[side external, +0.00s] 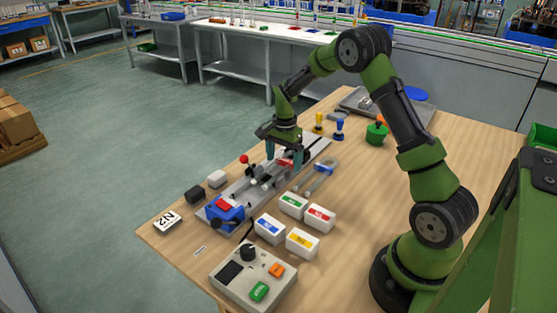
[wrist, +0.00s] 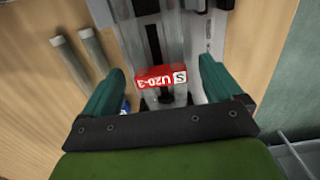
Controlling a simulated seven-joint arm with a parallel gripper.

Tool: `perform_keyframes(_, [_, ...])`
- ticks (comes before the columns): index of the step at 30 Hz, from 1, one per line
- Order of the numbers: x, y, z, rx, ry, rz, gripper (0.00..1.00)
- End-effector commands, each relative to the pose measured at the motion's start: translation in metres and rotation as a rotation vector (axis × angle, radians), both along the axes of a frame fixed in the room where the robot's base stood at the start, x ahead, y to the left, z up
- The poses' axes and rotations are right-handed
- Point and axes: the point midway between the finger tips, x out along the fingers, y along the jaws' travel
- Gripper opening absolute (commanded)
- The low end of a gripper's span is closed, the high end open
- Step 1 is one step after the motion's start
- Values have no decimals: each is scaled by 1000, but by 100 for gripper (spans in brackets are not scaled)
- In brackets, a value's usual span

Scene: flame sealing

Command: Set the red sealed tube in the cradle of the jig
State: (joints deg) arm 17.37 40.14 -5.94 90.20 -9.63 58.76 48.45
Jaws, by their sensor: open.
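The jig (side external: 258,186) is a long grey metal fixture on the wooden table, with a blue block (side external: 225,212) at its near end. In the wrist view this red piece (wrist: 161,76) lies across the jig's dark central rail (wrist: 153,40). My gripper (side external: 284,155) is low over the jig. In the wrist view its open fingers (wrist: 162,72) stand either side of the red piece, with gaps.
Two grey rods (wrist: 80,48) lie left of the jig in the wrist view. White boxes with coloured labels (side external: 303,240) and a control box (side external: 251,277) stand nearby. A red-knobbed lever (side external: 244,159) rises beside the jig.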

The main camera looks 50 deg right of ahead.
Motion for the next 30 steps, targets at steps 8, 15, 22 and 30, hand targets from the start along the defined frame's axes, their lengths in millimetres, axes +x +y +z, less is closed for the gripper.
perform_keyframes(8, [0, 0, 8, -1, -1, 0, 93])
perform_keyframes(15, [1, -1, 57, -2, -6, 0, 93])
perform_keyframes(22, [1, -2, 114, -2, -5, 0, 93])
perform_keyframes(30, [0, -3, 158, -1, -2, 1, 93])
